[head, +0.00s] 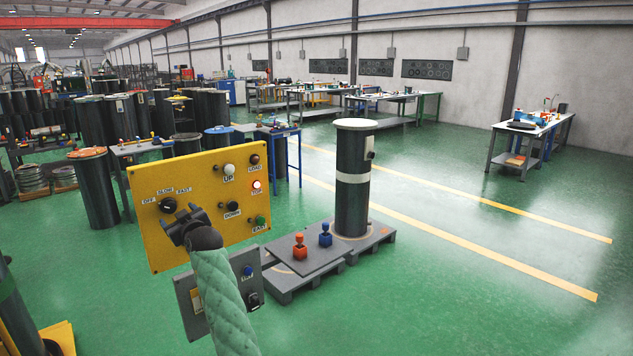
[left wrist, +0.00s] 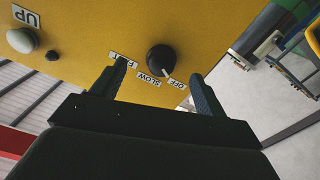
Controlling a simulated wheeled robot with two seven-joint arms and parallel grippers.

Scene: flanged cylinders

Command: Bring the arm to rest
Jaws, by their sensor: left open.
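My left arm (head: 222,290), in a pale green sleeve, reaches up from the bottom of the head view. Its black left gripper (head: 181,219) is in front of a yellow control panel (head: 150,245). In the left wrist view the gripper (left wrist: 158,71) is open, its fingers apart on either side of a black rotary knob (left wrist: 161,58). I cannot tell whether they touch it. The knob's white mark points toward the OFF label side. The knob also shows in the head view (head: 168,205), just above the gripper. My right gripper is not in view.
The panel carries several buttons and a lit lamp (head: 257,185). A grey box (head: 187,298) is below it. A dark flanged cylinder (head: 351,205) stands on a pallet (head: 372,245), beside red (head: 300,247) and blue (head: 325,236) objects.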

